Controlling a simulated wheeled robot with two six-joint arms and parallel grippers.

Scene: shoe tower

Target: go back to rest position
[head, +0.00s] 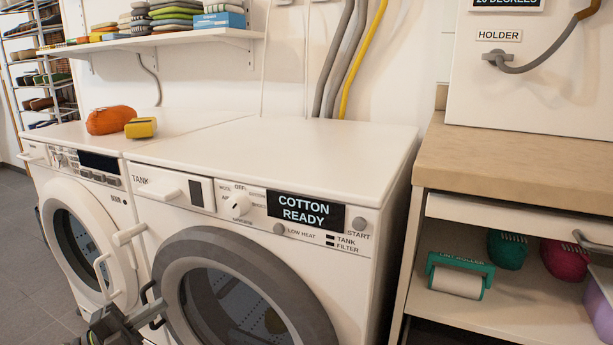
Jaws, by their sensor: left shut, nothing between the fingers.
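My left gripper (128,322) shows at the bottom edge, low in front of the gap between the two white machines. It is shut and empty. Its lower part is cut off by the frame, and I cannot tell whether it touches the dark door handle (150,303) beside it. The right machine (270,145) has a display reading "COTTON READY" (305,208), and its round grey-rimmed door (245,285) looks closed. The left machine (60,140) has a round door (85,240) with a white handle (101,278). My right gripper is not in view.
An orange bundle (110,120) and a yellow item (140,128) lie on the left machine. A wall shelf (150,42) holds folded cloths. At right, a wood-topped cabinet (520,155) holds a green roller (460,275) and rolled bundles. Grey floor (25,240) is free at left.

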